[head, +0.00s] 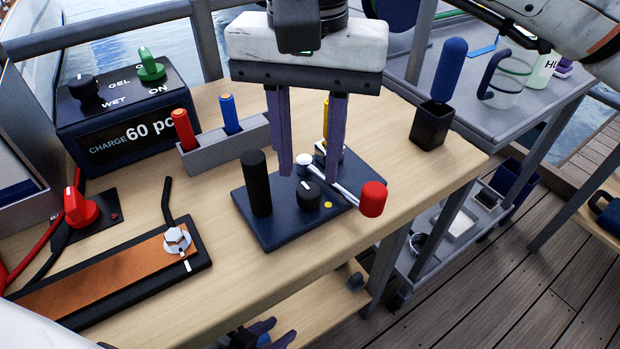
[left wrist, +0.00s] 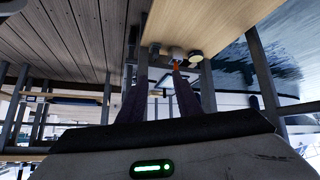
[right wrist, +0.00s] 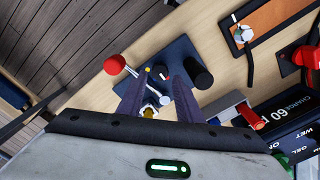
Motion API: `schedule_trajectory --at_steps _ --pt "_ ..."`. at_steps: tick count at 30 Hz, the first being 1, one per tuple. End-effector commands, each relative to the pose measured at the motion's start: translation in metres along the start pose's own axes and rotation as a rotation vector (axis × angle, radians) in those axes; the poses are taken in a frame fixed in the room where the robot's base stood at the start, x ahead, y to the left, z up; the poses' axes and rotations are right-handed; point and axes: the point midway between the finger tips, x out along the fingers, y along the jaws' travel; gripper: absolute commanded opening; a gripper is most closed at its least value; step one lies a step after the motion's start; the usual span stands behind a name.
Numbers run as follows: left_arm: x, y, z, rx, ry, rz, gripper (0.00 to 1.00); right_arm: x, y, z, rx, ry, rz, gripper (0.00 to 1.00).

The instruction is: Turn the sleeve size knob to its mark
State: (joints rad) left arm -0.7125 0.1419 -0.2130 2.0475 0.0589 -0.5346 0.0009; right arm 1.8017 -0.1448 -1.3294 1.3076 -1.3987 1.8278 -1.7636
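The small black knob (head: 307,196) sits on the dark blue plate (head: 283,234), between a black upright post (head: 257,183) and a lever with a red ball (head: 373,199). Its white pointer line faces the far side. A yellow dot (head: 327,205) lies on the plate to the knob's right, off the pointer. My right gripper (head: 309,172) is open and empty, its purple fingers pointing down above the plate, apart from the knob. The knob also shows in the right wrist view (right wrist: 162,73), just beyond the fingertips. My left gripper (head: 272,333) is open below the table edge.
A grey holder (head: 228,147) with red and blue handles and a charger box (head: 122,119) stand behind. A black cup (head: 433,125) with a blue-handled tool is at the back right. A copper strip board (head: 110,277) with a bolt lies at the left front.

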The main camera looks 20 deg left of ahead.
Motion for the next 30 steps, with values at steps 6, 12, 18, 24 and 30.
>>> schedule_trajectory --at_steps 6,12,18,24,30 --pt "0.003 0.000 -0.003 -0.001 0.013 0.002 0.31 0.035 0.000 0.000 0.002 -0.001 -0.001 0.32" --pt "0.003 -0.001 -0.009 0.000 0.027 0.002 0.31 0.045 0.000 0.000 0.002 0.001 -0.001 0.32" --pt "0.003 -0.001 -0.009 0.002 0.026 0.002 0.31 0.045 0.000 0.000 0.002 0.001 -0.001 0.32" --pt "0.003 -0.002 -0.007 0.003 0.023 0.001 0.31 0.045 0.000 0.000 0.002 0.001 -0.002 0.05" --pt "0.004 -0.002 -0.005 0.003 0.019 0.001 0.31 0.045 0.000 0.000 0.009 0.001 -0.001 0.02"
